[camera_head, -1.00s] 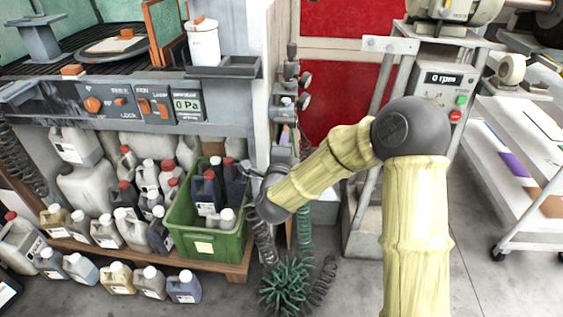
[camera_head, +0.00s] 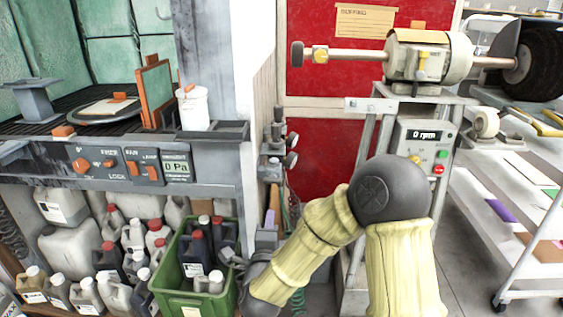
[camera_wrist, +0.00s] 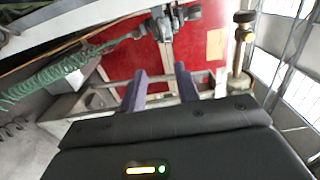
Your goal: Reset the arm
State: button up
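My arm, with its black elbow and pale ribbed sleeves, is bent in the lower right of the head view. Its forearm slopes down to the left, between the green crate and the machine stand. In the wrist view my gripper (camera_wrist: 160,70) shows two purple-grey fingers, clearly apart with nothing between them. They point towards the red panel and the metal stand. In the head view the dark wrist end is low beside the crate, and the fingers are hard to make out.
A green crate (camera_head: 188,290) of bottles stands left of my wrist. Valves (camera_head: 287,150) are on the wall edge above it. The buffing machine (camera_head: 428,58) stands on a metal stand behind my elbow. A white shelf cart (camera_head: 530,200) is at right. A coiled green hose (camera_wrist: 65,68) hangs at left in the wrist view.

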jog(key=s+d+f+n+g+y, duration=0.35)
jog(key=d+f+n+g, duration=0.4)
jog(key=n, duration=0.55)
jog(key=s+d+f+n+g+h, duration=0.1)
jog(key=s+d+n+g+h, duration=0.2)
jog(key=s+d+n+g, duration=0.7)
jog(key=s+d+r+m+t+p, duration=0.1)
jog(key=s+r+m+p, duration=0.1)
jog(key=r+p, duration=1.4)
jog(key=s+d+r+m+t+p, duration=0.1)
jog(key=s+r+m+p, duration=0.1)
jog(key=r+p, duration=1.5)
jog(key=shift+s+d+r+m, duration=0.15)
jog(key=shift+s+d+m, duration=0.15)
jog(key=shift+s, duration=0.45)
